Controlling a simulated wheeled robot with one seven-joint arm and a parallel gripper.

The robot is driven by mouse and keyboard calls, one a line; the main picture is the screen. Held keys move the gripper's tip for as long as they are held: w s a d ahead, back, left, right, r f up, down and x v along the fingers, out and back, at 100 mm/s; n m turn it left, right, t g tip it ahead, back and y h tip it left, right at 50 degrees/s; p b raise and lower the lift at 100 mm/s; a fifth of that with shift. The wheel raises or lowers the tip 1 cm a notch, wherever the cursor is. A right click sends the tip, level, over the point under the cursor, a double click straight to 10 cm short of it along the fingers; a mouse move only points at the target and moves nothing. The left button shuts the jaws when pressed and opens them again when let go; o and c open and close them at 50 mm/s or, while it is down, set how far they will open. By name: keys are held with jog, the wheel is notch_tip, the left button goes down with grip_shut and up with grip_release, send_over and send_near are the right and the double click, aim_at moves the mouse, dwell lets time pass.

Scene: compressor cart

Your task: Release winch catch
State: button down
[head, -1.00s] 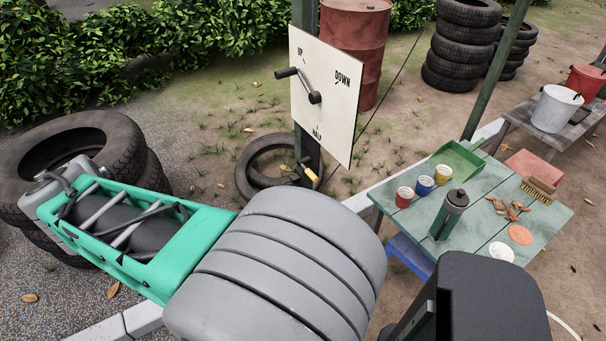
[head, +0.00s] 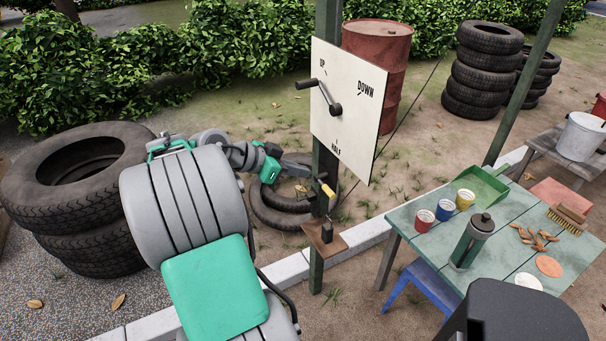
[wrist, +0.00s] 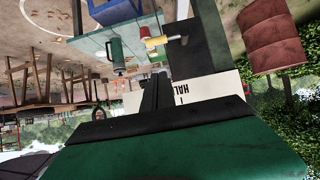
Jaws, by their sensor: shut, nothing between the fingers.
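The winch board (head: 350,130) is a white panel marked UP, DOWN and HALF on a green post. Its crank (head: 320,95) points up and left, toward the UP side. Below the board, a yellow-handled lever (head: 326,190), which looks like the catch, sticks out from the post. My gripper (head: 308,172) is just left of the post, close to the lever's upper left, partly hard to make out. In the wrist view, the shut, empty fingers (wrist: 157,80) point toward the yellow handle (wrist: 156,42), with a visible gap between them.
A small wooden ledge (head: 325,241) with a dark object sits on the post below the lever. A tyre lies behind the post. A green table (head: 415,219) with cans and a flask stands right. Stacked tyres (head: 85,200) are left; a red drum (head: 390,70) stands behind the board.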

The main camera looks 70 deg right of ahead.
jog(key=s+d+f, duration=0.4)
jog(key=d+f, duration=0.1)
jog(key=f, duration=0.3)
jog(key=shift+s, duration=0.25)
jog(key=shift+s+f, duration=0.1)
jog(key=shift+f, duration=0.05)
